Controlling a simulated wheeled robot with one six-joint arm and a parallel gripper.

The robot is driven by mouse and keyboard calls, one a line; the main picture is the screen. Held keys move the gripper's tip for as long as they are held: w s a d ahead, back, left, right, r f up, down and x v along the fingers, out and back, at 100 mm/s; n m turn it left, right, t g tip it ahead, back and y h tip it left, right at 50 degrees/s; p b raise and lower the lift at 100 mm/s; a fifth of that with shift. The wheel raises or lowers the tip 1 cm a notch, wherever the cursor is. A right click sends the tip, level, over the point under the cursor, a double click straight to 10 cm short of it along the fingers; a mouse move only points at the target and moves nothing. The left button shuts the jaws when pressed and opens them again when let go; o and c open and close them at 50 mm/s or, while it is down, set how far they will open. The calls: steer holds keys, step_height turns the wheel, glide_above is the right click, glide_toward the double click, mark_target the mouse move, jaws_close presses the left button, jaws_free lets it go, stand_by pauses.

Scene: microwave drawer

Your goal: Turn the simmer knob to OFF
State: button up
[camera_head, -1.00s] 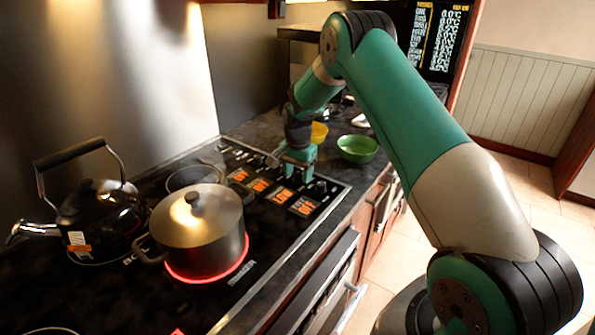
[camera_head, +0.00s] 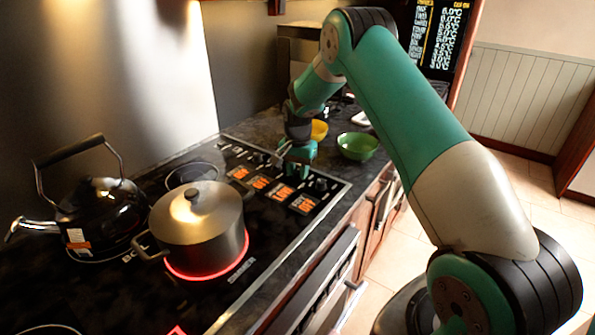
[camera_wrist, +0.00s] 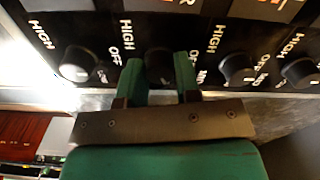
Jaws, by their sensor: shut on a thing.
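My gripper (camera_head: 297,172) is down at the control strip at the cooktop's far end. In the wrist view my gripper (camera_wrist: 159,72) has its two teal fingers on either side of a dark round knob (camera_wrist: 158,63) and is shut on it. The fingers and shadow hide part of this knob, so I cannot read its pointer. HIGH and OFF markings lie to its left. A label on the glass by the glowing burner (camera_head: 243,271) seems to read SIMMER. I cannot tell from the labels which knob belongs to it.
Other knobs sit close by, one on the left (camera_wrist: 78,63) and one on the right (camera_wrist: 238,69). A lidded pot (camera_head: 198,228) stands on the red-lit burner, with a black kettle (camera_head: 100,212) beside it.

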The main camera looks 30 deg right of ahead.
mark_target(298, 171)
steer(key=n+b, duration=0.1)
steer(key=n, duration=1.1)
steer(key=shift+b, duration=0.4)
steer(key=shift+n, duration=0.3)
steer(key=o, duration=0.9)
step_height(298, 171, up, 18)
steer(key=shift+f+b, duration=0.25)
steer(key=shift+b, duration=0.95)
